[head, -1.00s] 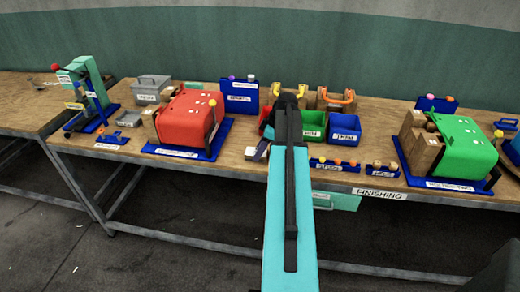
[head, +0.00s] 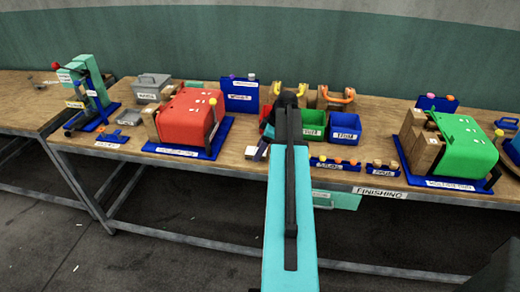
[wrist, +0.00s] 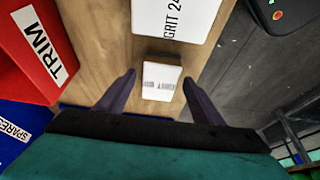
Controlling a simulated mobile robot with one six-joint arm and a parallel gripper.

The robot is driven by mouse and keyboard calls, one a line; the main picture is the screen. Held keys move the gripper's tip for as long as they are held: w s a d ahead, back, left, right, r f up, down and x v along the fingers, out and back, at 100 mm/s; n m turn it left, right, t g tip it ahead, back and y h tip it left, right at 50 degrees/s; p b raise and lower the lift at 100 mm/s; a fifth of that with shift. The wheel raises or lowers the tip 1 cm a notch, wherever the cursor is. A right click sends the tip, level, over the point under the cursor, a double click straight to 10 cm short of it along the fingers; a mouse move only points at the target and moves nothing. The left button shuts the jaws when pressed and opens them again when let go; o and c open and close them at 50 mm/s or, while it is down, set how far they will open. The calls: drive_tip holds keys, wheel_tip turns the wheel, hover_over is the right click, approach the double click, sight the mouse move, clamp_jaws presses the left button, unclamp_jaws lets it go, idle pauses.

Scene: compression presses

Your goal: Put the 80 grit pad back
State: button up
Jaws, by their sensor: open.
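In the wrist view, my gripper (wrist: 159,78) is open, with one dark finger on each side of a small block with a white printed top (wrist: 161,80). Its print is too small to read, and I cannot tell whether the fingers touch it. Beyond it is a larger white-topped pad (wrist: 175,20) marked "GRIT 24", its label cut off by the frame edge. No 80 label is readable. In the head view, a small pale block (head: 251,152) lies near the bench's front edge, left of my arm, which hides most of the gripper.
In the wrist view, a red bin marked TRIM (wrist: 40,50) and a blue SPARES bin (wrist: 15,135) stand at the left. In the head view, the red press (head: 188,118) is left of my arm. Blue bin (head: 345,128) and green press (head: 462,145) are right.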

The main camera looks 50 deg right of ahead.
drive_tip(key=b+v, duration=0.3)
drive_tip(key=v, duration=0.9)
idle(1.1)
